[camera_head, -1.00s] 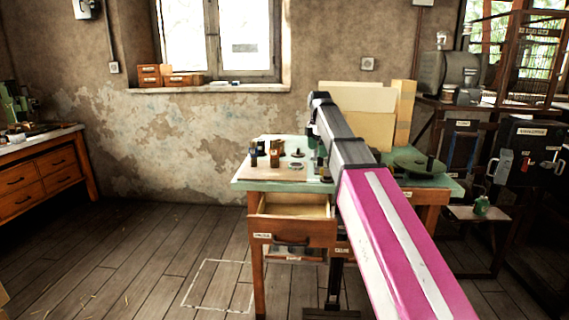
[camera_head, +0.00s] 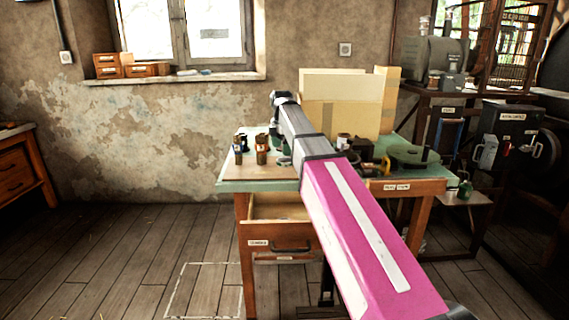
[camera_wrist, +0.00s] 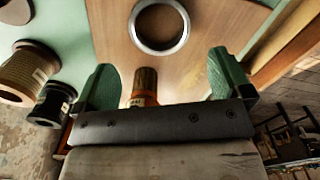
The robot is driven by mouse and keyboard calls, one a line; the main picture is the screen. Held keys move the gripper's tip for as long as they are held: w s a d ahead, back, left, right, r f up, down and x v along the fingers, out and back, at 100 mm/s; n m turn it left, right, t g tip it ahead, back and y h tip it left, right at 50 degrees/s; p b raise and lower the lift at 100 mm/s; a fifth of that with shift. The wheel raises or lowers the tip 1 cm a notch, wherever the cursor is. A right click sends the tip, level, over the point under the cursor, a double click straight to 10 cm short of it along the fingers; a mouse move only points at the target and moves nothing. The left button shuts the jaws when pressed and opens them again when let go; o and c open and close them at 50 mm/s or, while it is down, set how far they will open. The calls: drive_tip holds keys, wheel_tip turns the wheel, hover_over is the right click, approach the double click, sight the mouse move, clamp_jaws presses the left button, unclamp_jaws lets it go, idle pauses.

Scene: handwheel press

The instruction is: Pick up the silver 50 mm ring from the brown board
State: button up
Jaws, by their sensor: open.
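The silver ring (camera_wrist: 160,48) lies flat on the brown board (camera_wrist: 108,25) at the top of the wrist view, its upper edge touching the frame edge. My gripper (camera_wrist: 163,80) is open, with its two green fingers apart and the ring beyond their tips, not between them. A brown cylinder with an orange label (camera_wrist: 146,86) shows between the fingers, partly hidden by the gripper body. In the head view the board (camera_head: 240,173) lies on the table's left part; my arm hides the ring there, and my gripper is mostly hidden.
A brown spool-like cylinder (camera_wrist: 27,70) and a black one (camera_wrist: 50,104) stand left of my gripper in the wrist view. Tan boxes (camera_head: 345,105) stand at the table's back. A drawer (camera_head: 278,208) is open at the front.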

sight(283, 158)
drive_tip(key=shift+d+f, duration=0.15)
drive_tip(key=shift+f, duration=2.55)
drive_tip(key=c, duration=1)
